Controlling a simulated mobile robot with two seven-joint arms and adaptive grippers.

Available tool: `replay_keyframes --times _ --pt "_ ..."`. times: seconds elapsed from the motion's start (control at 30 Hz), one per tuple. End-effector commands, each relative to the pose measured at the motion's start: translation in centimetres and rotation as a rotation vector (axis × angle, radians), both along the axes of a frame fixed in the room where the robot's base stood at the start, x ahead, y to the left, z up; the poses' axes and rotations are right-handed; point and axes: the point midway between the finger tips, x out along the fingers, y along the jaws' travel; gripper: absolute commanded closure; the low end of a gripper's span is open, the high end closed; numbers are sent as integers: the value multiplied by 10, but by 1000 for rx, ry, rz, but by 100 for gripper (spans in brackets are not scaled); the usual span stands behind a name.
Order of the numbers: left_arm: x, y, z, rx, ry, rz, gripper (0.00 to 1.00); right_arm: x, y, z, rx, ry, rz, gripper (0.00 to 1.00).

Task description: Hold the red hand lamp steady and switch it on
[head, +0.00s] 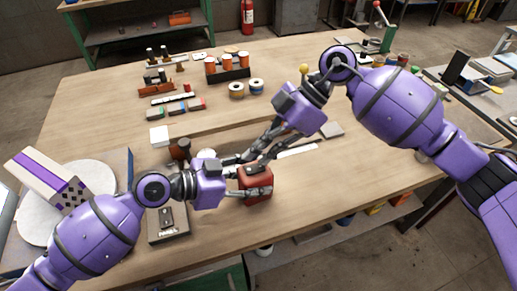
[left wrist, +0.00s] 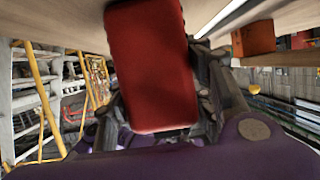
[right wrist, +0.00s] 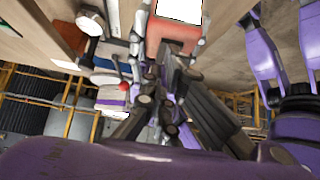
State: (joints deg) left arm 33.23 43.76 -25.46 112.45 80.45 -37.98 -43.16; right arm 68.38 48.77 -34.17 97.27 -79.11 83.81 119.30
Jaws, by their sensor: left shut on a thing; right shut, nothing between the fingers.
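The red hand lamp (head: 258,187) is a boxy red body near the front middle of the workbench. My left gripper (head: 257,192) is shut on it from the left. Its red body fills the middle of the left wrist view (left wrist: 152,70). My right gripper (head: 244,159) comes down from the upper right, shut and empty, with its fingers close to the lamp's top. In the right wrist view a red surface with a bright white panel (right wrist: 180,10) lies just beyond the fingers. I cannot tell whether they touch the lamp. The switch is not clearly visible, nor whether the lamp is lit.
A dark tray with orange-topped containers (head: 227,67) and two tape rolls (head: 257,85) stand farther back on the workbench (head: 330,175). A grey box (head: 168,224) sits at the front left. A white round disc (head: 95,183) lies left of it. The wood right of the lamp is clear.

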Motion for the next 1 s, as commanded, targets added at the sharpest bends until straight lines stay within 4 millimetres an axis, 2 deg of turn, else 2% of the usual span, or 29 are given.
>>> replay_keyframes --times 0.5,0.83,1.0 --pt "0 0 0 1 0 0 90 -6 14 2 -1 1 1 100" --pt "0 0 0 1 0 0 90 -6 15 3 -1 1 0 100" --pt "0 0 0 1 0 0 90 -5 13 19 -1 -2 0 100"
